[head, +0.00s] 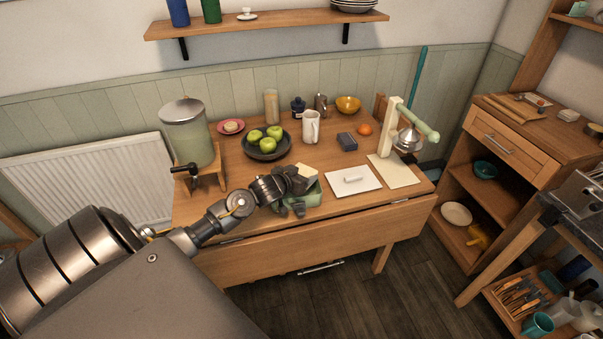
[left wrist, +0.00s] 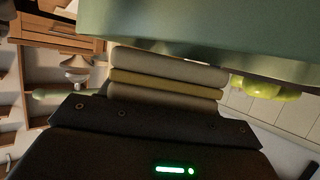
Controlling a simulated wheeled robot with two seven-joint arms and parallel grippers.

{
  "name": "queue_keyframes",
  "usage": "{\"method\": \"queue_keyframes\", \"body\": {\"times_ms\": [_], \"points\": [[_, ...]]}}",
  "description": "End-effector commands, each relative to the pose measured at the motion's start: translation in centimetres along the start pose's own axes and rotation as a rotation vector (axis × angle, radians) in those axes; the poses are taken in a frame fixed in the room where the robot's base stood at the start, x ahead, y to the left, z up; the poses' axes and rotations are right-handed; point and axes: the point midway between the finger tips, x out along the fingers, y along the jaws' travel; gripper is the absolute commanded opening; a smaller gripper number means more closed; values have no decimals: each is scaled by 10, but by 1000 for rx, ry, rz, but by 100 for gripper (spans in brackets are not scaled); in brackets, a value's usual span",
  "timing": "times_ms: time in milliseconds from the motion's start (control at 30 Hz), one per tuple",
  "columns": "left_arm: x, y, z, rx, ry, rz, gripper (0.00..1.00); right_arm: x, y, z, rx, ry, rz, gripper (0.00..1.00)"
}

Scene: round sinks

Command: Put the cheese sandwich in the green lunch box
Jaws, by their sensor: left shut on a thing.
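The cheese sandwich (head: 307,172) is pale and held at the green lunch box (head: 313,197), which stands near the front edge of the wooden table. My left gripper (head: 295,183) is shut on the sandwich, and its dark fingers cover part of the box. In the left wrist view the sandwich (left wrist: 168,78) shows two pale bread layers with a yellow layer between, beside the dark gripper finger (left wrist: 150,125). The green wall of the lunch box (left wrist: 200,30) fills the top of that view, close to the sandwich. I cannot tell how deep the sandwich sits. My right gripper is not in view.
A dark bowl of green apples (head: 267,146) stands behind the lunch box. A drink dispenser (head: 188,135) stands at the left. A white pitcher (head: 311,127) is further back.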

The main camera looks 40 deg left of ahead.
Motion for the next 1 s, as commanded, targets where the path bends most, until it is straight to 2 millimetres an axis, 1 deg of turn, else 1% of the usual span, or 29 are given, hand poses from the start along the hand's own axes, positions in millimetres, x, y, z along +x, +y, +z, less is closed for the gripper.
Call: {"method": "queue_keyframes", "body": {"times_ms": [100,133,300,567,700,767,1000], "points": [[2,0,4,-1,0,-1,33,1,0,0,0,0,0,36],[2,0,4,-1,0,-1,63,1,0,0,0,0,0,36],[1,0,4,0,0,-1,83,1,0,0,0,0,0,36],[1,0,3,0,0,0,83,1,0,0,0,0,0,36],[-3,0,-8,1,1,0,83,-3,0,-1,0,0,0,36],[-12,0,-4,1,-3,0,83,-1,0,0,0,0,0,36],[-65,1,-4,3,-2,2,83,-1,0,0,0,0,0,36]]}}
